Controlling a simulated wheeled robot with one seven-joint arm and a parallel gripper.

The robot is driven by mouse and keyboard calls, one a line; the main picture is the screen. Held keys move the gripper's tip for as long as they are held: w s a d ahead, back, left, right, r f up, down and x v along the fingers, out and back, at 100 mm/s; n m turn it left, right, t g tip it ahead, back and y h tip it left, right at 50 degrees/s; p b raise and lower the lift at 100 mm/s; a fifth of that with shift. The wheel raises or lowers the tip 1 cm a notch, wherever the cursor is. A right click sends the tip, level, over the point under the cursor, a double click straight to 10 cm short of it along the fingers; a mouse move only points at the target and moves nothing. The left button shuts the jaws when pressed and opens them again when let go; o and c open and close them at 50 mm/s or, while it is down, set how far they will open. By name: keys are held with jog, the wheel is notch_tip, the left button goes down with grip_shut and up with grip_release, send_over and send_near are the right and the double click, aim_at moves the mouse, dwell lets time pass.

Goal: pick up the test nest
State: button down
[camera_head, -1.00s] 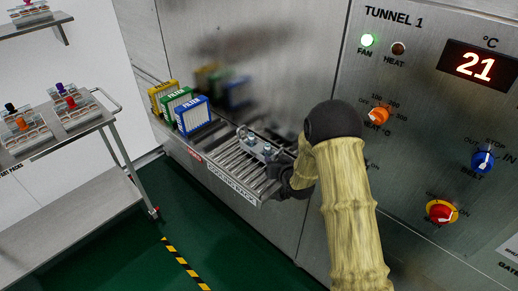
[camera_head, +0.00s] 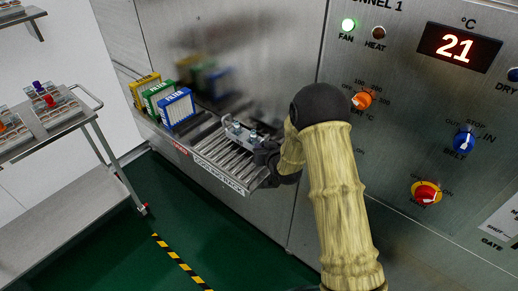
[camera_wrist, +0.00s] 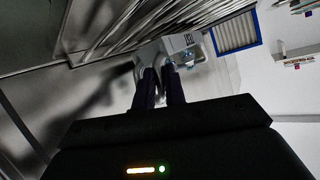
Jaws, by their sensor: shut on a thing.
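The test nest (camera_head: 237,132) is a small grey metal block with bluish vial-like pieces on it. It is at the roller rack (camera_head: 228,162) on the machine's front, and whether it touches the rollers cannot be told. My gripper (camera_head: 262,153) reaches it from the right in the head view, partly hidden by my own wrist. In the wrist view the dark fingers of my gripper (camera_wrist: 160,75) are close together, with the nest (camera_wrist: 182,45) at their tips. My gripper is shut on the nest.
Yellow, green and blue framed filters (camera_head: 177,107) stand on the ledge left of the rack. A trolley (camera_head: 70,125) with sample racks is at the left. The control panel (camera_head: 440,110) with knobs is at the right. Green floor (camera_head: 215,235) lies open below.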

notch_tip(320, 180, up, 9)
jog(key=b, duration=0.1)
dwell(0.7)
